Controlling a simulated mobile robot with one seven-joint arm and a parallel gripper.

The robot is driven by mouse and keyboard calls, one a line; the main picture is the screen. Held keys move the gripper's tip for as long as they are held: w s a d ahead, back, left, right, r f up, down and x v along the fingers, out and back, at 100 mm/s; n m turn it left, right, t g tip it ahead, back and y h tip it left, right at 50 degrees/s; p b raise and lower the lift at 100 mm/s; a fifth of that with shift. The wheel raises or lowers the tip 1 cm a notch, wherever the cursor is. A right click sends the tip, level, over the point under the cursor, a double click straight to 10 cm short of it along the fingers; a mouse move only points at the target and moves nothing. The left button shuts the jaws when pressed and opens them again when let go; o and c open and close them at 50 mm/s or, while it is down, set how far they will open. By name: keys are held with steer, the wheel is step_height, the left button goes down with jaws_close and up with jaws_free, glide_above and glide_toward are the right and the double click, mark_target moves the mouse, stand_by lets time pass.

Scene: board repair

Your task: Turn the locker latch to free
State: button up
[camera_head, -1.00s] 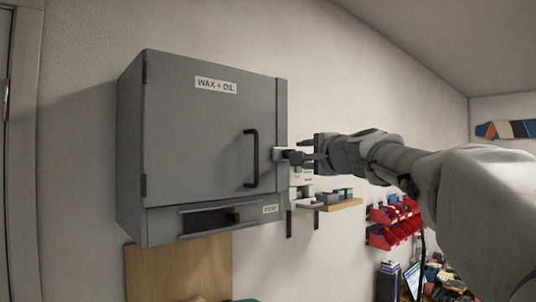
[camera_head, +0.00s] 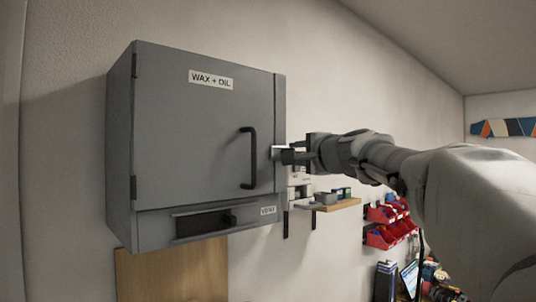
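The grey locker (camera_head: 205,140) labelled "WAX + OIL" hangs on the wall, its door shut, with a black bar handle (camera_head: 250,158). The latch (camera_head: 279,153) is a small part at the door's right edge, right of the handle; its light-coloured top edge shows, and the rest is largely hidden by my gripper. My gripper (camera_head: 296,152) reaches in from the right, its dark fingers at the latch. I cannot tell whether the fingers touch or close on it, nor which way the latch is turned.
A vent slot (camera_head: 204,222) lies below the door. A small wooden shelf (camera_head: 338,205) with small boxes stands right of the locker, below my gripper. Red bins (camera_head: 390,235) hang further right. The wall above my arm is clear.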

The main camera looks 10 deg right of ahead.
jaws_close()
